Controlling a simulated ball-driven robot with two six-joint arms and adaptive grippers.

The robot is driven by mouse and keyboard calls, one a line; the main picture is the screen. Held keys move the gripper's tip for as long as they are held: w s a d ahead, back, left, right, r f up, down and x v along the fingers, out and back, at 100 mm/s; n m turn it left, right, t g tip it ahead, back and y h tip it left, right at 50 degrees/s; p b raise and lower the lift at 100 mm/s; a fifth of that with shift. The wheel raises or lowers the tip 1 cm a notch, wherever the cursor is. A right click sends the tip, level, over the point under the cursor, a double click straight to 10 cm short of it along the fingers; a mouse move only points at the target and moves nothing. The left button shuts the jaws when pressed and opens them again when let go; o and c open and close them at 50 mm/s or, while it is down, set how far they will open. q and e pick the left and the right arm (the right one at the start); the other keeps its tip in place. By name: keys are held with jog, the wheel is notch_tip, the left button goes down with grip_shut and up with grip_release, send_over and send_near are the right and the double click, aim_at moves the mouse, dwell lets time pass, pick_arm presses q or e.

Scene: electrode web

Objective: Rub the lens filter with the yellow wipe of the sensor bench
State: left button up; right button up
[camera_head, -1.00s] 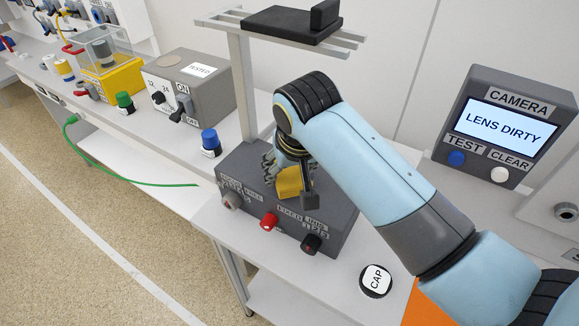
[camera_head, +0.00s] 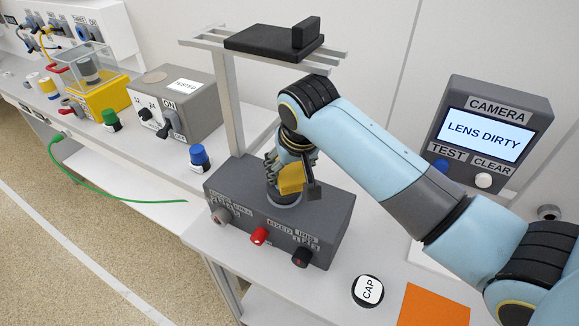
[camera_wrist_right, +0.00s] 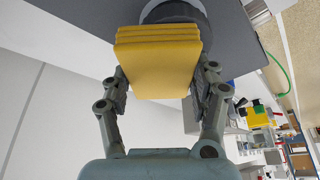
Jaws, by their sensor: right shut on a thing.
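My right gripper (camera_head: 288,184) is shut on the yellow wipe (camera_head: 291,178), a folded block. It holds the wipe over the top of a dark grey box with knobs (camera_head: 235,192). A round grey ring, which looks like the lens filter (camera_head: 284,201), shows on the box top just below the wipe. In the right wrist view the wipe (camera_wrist_right: 157,62) fills the space between the fingers and covers part of the dark-rimmed ring (camera_wrist_right: 176,10). I cannot tell whether wipe and ring touch. My left gripper is not in view.
A camera console (camera_head: 490,130) reads LENS DIRTY, with TEST and CLEAR buttons. A raised rack (camera_head: 270,45) stands behind the box. A round cap (camera_head: 368,291) and an orange mat (camera_head: 435,306) lie on the bench at the front right. A tested switch box (camera_head: 178,105) stands left.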

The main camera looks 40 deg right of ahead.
aim_at(282, 179)
jog(key=shift+s+a+f, duration=0.1)
jog(key=shift+s+a, duration=0.25)
jog(key=shift+a, duration=0.45)
jog(key=shift+s+a, duration=0.35)
jog(key=shift+a, duration=0.4)
jog(key=shift+s+a, duration=0.35)
jog(key=shift+a, duration=0.5)
jog(key=shift+w+d+r, duration=0.1)
jog(key=shift+r, duration=3.1)
jog(key=shift+r, duration=1.45)
